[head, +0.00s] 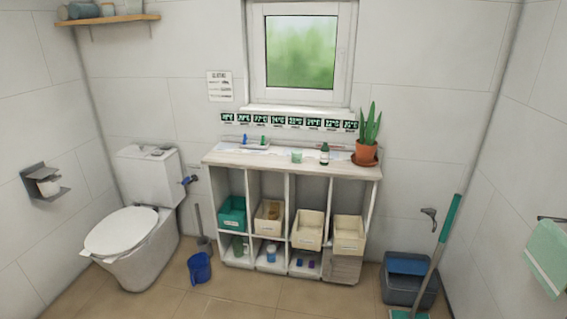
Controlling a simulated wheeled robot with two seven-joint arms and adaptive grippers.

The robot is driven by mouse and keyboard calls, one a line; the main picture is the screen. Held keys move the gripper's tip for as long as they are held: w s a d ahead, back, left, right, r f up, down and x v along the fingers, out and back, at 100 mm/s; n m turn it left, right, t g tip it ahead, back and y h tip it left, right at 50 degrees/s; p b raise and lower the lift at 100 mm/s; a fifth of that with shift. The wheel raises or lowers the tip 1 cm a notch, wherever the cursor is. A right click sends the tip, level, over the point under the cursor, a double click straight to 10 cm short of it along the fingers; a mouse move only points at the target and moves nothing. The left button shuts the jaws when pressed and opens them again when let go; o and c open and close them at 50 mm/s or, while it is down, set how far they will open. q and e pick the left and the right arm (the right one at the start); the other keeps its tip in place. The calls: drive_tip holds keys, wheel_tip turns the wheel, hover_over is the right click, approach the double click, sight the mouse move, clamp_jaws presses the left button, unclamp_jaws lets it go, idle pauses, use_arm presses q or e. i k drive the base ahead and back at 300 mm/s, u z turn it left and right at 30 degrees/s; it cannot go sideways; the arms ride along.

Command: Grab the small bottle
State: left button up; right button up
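A small dark bottle (324,154) with a pale label stands upright on top of the white shelf unit (225,158), right of the middle. A pale green cup (296,156) stands to its left. A potted plant (366,150) stands to its right. Neither of my grippers shows in the head view, so I cannot see whether they are open or shut.
A tray with small blue and green items (254,143) lies on the left of the top. A toilet (125,235), a blue bucket (199,267), a grey-blue box (408,284) and a leaning mop (437,250) flank the unit. Floor in front is clear.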

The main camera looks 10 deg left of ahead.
sight(324, 154)
drive_tip(key=u, duration=0.65)
drive_tip(key=i, duration=1.75)
drive_tip(key=u, duration=0.55)
drive_tip(key=k, duration=1.1)
drive_tip(key=z, duration=1.2)
drive_tip(key=i, duration=0.5)
drive_tip(key=z, duration=0.1)
